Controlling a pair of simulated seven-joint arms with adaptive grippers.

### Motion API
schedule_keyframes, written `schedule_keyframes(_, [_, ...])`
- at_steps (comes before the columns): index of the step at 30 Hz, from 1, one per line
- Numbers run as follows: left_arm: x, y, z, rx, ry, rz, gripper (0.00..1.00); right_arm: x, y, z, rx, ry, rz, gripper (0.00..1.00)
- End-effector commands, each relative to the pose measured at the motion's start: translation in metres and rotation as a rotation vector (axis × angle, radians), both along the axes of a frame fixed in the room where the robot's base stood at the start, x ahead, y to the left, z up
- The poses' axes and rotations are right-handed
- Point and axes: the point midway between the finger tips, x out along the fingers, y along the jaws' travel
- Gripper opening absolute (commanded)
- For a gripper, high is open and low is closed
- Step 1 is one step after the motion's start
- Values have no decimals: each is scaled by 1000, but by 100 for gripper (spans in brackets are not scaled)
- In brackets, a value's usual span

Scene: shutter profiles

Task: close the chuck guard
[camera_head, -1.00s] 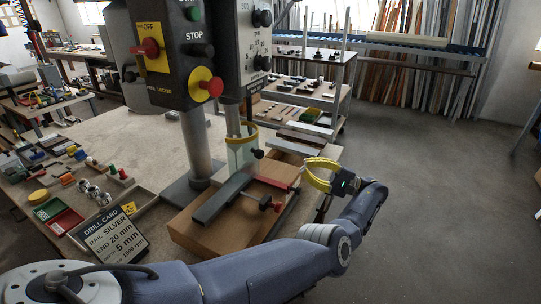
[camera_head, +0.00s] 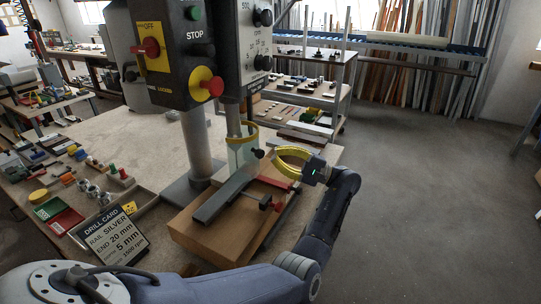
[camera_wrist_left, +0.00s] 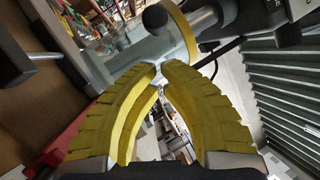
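The chuck guard (camera_head: 243,155) is a clear shield with a yellow rim, around the drill's spindle above the wooden block. A black knob (camera_head: 258,153) sticks out from its right side. My left gripper (camera_head: 276,154), with yellow ribbed fingers, is just right of the knob and looks apart from it. In the left wrist view its fingertips (camera_wrist_left: 160,66) come together with nothing seen between them. The knob (camera_wrist_left: 154,17) and the guard's yellow rim (camera_wrist_left: 181,30) lie just beyond the tips there. My right gripper is not in view.
A grey rail (camera_head: 224,197) lies on the wooden block (camera_head: 215,235), with a red clamp (camera_head: 276,184) beside it. The control box with a red stop button (camera_head: 215,86) hangs above. A drill card (camera_head: 115,237) stands at the front left. Open floor lies to the right.

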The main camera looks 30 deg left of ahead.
Motion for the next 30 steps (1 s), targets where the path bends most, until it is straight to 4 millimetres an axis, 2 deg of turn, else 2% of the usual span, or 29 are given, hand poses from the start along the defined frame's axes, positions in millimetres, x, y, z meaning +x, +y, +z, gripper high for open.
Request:
schedule_keyframes(12, [-24, 7, 13, 0, 0, -1, 0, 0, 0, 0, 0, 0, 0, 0])
schedule_keyframes(30, [-30, 11, 14, 1, 0, 1, 0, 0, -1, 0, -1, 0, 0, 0])
